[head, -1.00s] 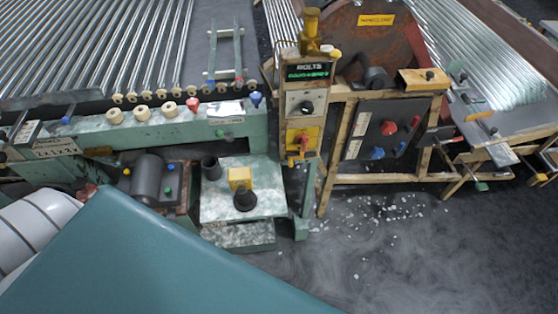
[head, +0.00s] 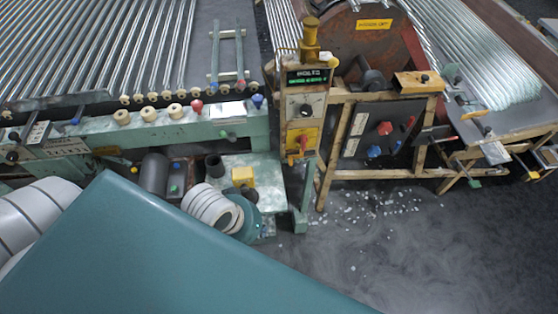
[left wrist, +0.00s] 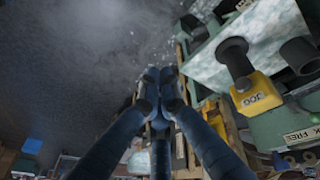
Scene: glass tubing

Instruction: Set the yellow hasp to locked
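A yellow plate with a red handle (head: 302,142) is on the front of the upright control post, below a black dial; I take it to be the yellow hasp. The red handle points roughly downward, but its setting is too small to read. My left arm shows in the head view left of and below the post, and I cannot make out its fingers there. In the left wrist view my left gripper (left wrist: 159,78) has its dark fingers together, with nothing visible between them. The fingers are apart from the JOG box. My right gripper is not in view.
A yellow JOG box (left wrist: 255,93) with a black knob stands on the pale bench, beside a dark cup (head: 214,165). A wooden-framed panel (head: 382,133) with red and blue knobs stands right of the post. The floor (head: 430,245) in front has scattered bits but is otherwise open.

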